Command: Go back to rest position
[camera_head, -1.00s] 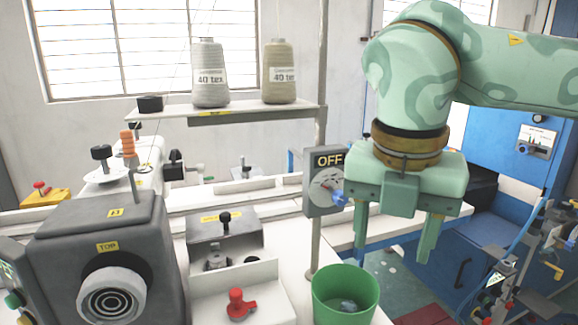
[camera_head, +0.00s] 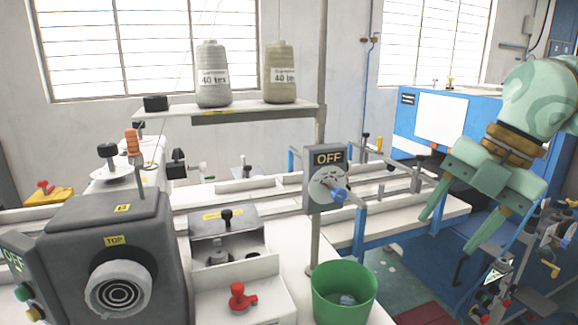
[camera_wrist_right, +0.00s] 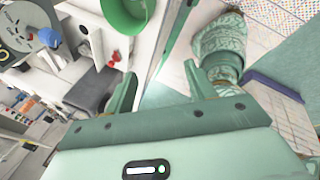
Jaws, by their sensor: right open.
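My right gripper (camera_head: 450,232) is at the right of the head view, open and empty, its two fingers pointing down and to the left. It hangs in the air in front of the blue machine (camera_head: 425,145), apart from the switch panel and the bucket. In the right wrist view the two fingers of the gripper (camera_wrist_right: 165,85) stand apart with nothing between them. My left gripper is not in the head view.
A dial panel marked OFF (camera_head: 325,165) with a blue knob stands on a post. A green bucket (camera_head: 345,298) is below it. A grey sewing machine (camera_head: 100,240) is at the left. Two thread cones (camera_head: 212,75) stand on a shelf. Thin rods and handles (camera_head: 530,255) crowd the lower right.

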